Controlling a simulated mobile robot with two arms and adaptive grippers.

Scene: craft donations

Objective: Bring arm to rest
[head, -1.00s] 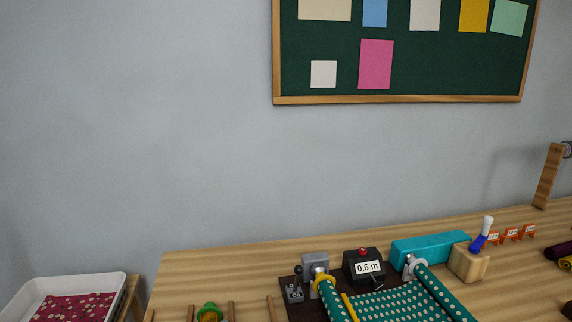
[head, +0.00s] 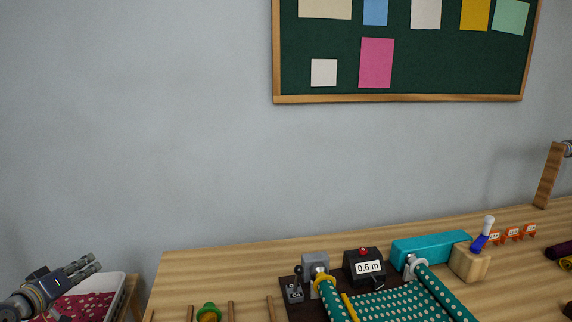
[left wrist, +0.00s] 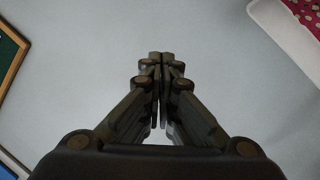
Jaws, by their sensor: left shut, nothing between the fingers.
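My left gripper (head: 88,264) comes in from the lower left in the head view, in front of the white bin at the left. Its fingers point right and slightly up. In the left wrist view the two fingers (left wrist: 161,62) meet, shut, with nothing between them and the grey wall behind. My right gripper is not in view.
The white bin (head: 117,288) holds red dotted cloth (head: 85,305). The wooden table (head: 210,262) carries green dotted fabric (head: 395,301) on rollers, a black 0.6 m counter (head: 352,268), a teal box (head: 425,246) and a wooden block (head: 470,264). A pinboard (head: 440,70) hangs above.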

